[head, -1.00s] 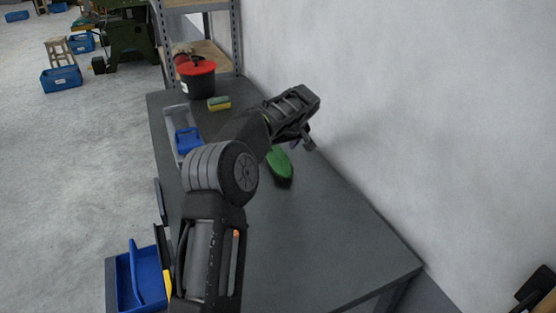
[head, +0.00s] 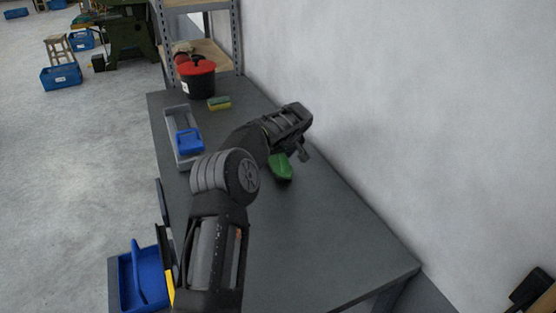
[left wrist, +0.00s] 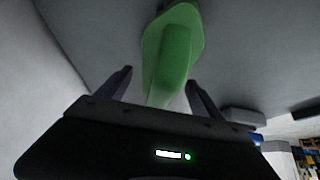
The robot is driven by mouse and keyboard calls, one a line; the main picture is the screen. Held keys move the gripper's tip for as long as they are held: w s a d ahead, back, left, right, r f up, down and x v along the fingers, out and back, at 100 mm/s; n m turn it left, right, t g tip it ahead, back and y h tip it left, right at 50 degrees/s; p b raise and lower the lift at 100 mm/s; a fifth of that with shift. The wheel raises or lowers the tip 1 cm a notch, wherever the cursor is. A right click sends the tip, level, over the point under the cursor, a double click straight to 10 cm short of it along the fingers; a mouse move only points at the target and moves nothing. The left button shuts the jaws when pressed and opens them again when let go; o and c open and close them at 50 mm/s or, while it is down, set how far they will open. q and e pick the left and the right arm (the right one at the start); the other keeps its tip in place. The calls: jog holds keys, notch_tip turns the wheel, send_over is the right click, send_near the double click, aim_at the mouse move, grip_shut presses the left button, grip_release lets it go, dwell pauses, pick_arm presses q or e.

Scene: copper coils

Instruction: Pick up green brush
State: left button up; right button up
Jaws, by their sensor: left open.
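The green brush (head: 281,168) lies on the dark grey table (head: 330,240), partly hidden behind my left arm in the head view. My left gripper (head: 303,153) is at the brush, its fingers mostly hidden there. In the left wrist view, the green brush (left wrist: 172,55) extends down between the two open fingers of my left gripper (left wrist: 158,88). A gap shows on each side of it, so the fingers are not closed on it.
A black bucket with a red lid (head: 197,78) and a yellow-green sponge (head: 219,103) stand at the table's far end. A grey tray (head: 172,128) with a blue container (head: 189,141) is at the left edge. A white wall (head: 400,110) borders the table's right side.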

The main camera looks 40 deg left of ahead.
dwell(0.4)
pick_arm(q)
jog(key=c, duration=1.6)
jog(key=shift+o, duration=0.2)
jog(key=shift+r, duration=0.15)
notch_tip(320, 180, up, 10)
jog(key=shift+f, duration=0.1)
